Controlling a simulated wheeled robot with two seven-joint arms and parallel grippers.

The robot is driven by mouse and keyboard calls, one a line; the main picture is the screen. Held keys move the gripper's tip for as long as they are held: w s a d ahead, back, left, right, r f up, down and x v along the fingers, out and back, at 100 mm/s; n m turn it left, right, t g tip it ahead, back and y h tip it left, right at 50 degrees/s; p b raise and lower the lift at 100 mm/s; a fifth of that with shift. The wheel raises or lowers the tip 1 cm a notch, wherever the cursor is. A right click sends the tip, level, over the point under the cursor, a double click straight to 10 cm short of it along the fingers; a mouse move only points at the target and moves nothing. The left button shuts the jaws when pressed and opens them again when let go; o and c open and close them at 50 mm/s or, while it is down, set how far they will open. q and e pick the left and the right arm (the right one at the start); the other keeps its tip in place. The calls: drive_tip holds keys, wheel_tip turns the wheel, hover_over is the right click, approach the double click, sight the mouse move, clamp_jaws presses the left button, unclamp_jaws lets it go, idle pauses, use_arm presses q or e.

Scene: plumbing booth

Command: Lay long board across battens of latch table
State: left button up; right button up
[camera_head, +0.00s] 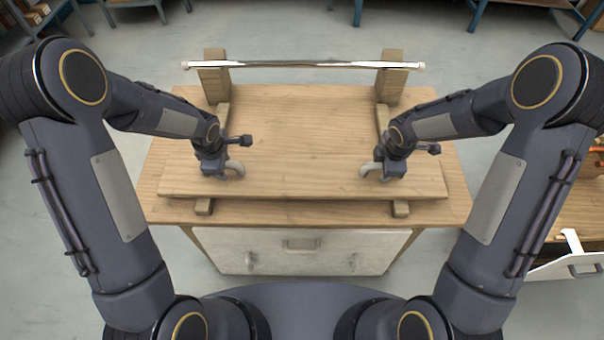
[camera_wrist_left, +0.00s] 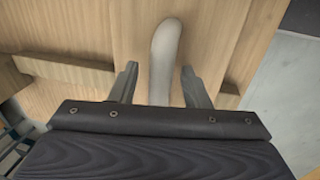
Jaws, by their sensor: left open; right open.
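The long board (camera_head: 300,182) is a flat wooden plank lying across two battens on the latch table (camera_head: 455,207). The board also shows in the left wrist view (camera_wrist_left: 215,30). My left gripper (camera_head: 232,172) is open above the board's left part; in the left wrist view its fingers (camera_wrist_left: 160,85) stand either side of a pale rounded piece (camera_wrist_left: 164,55), apart from it. My right gripper (camera_head: 370,172) is open above the board's right part, beside a similar pale curved piece.
A shiny pipe (camera_head: 300,64) rests across two wooden posts at the table's back. A pale drawer front (camera_head: 300,250) is below the tabletop. Another wooden bench (camera_head: 585,225) stands at the right. Blue-legged shelving (camera_head: 50,20) is at the far left.

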use_arm(q)
drive_tip(key=shift+c, duration=0.3)
use_arm(e)
drive_tip(key=shift+c, duration=0.3)
use_arm(q)
clamp_jaws()
use_arm(e)
clamp_jaws()
use_arm(q)
drive_tip(key=shift+w+r, duration=0.1)
use_arm(e)
drive_tip(key=shift+r, duration=0.1)
